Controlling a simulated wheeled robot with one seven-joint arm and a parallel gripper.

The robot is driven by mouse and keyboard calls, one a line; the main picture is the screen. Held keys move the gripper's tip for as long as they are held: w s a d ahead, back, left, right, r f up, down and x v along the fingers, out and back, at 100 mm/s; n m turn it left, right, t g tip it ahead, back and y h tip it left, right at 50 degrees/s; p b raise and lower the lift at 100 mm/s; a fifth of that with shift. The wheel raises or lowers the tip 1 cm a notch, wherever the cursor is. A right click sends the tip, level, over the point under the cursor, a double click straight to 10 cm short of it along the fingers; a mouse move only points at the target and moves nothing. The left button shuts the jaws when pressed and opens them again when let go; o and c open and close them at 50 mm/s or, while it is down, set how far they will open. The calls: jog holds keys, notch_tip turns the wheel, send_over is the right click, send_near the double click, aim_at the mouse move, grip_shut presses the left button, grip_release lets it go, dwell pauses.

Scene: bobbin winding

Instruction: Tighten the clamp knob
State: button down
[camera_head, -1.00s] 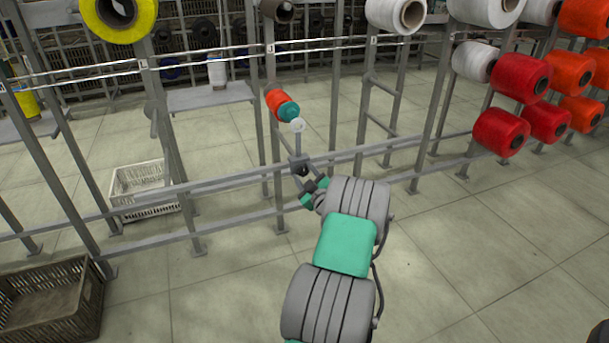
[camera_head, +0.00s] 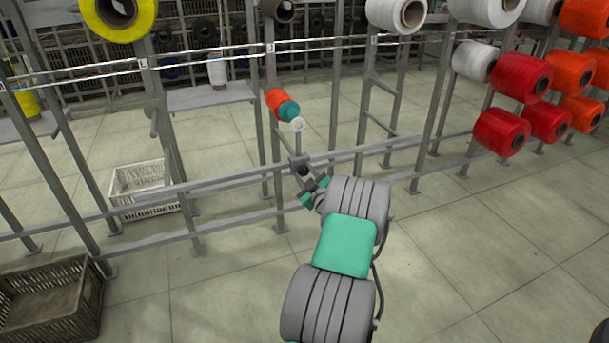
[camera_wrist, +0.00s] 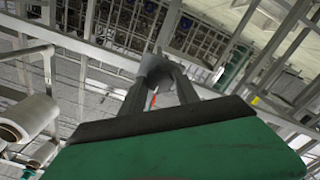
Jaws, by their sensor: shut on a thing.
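The small dark clamp knob (camera_head: 302,171) sits on a grey clamp block (camera_head: 297,160) at the rack's horizontal rail, near the middle of the head view. My gripper (camera_head: 304,175) reaches up to it from the lower right and is shut on the knob, which its fingers partly hide. In the wrist view both fingers of my gripper (camera_wrist: 160,76) close in on a grey part of the clamp, and the knob itself is hard to make out. A thin post rises from the block to a white ring (camera_head: 298,125), just below a teal and orange bobbin (camera_head: 283,104).
The grey rack rail (camera_head: 230,184) runs across in front of my arm, with uprights on both sides. Red spools (camera_head: 501,132) hang at the right. A white crate (camera_head: 140,187) and a dark crate (camera_head: 50,302) stand on the floor at left.

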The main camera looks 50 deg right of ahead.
jog(key=m+b, duration=0.1)
jog(key=m, duration=0.2)
jog(key=shift+f+m, duration=0.1)
jog(key=shift+m, duration=0.2)
jog(key=m+b, duration=0.1)
jog(key=m, duration=0.3)
jog(key=shift+m, duration=0.3)
jog(key=m, duration=0.4)
jog(key=shift+d+m+p, duration=0.1)
jog(key=shift+m+p, duration=0.2)
jog(key=m+p, duration=0.1)
jog(key=m, duration=0.3)
jog(key=shift+m, duration=0.3)
jog(key=m+p, duration=0.1)
jog(key=m, duration=0.3)
jog(key=shift+p, duration=0.4)
jog(key=m+p, duration=0.2)
jog(key=m, duration=0.3)
jog(key=m+p, duration=0.2)
jog(key=m, duration=0.3)
jog(key=shift+m+p, duration=0.7)
jog(key=shift+m, duration=1.1)
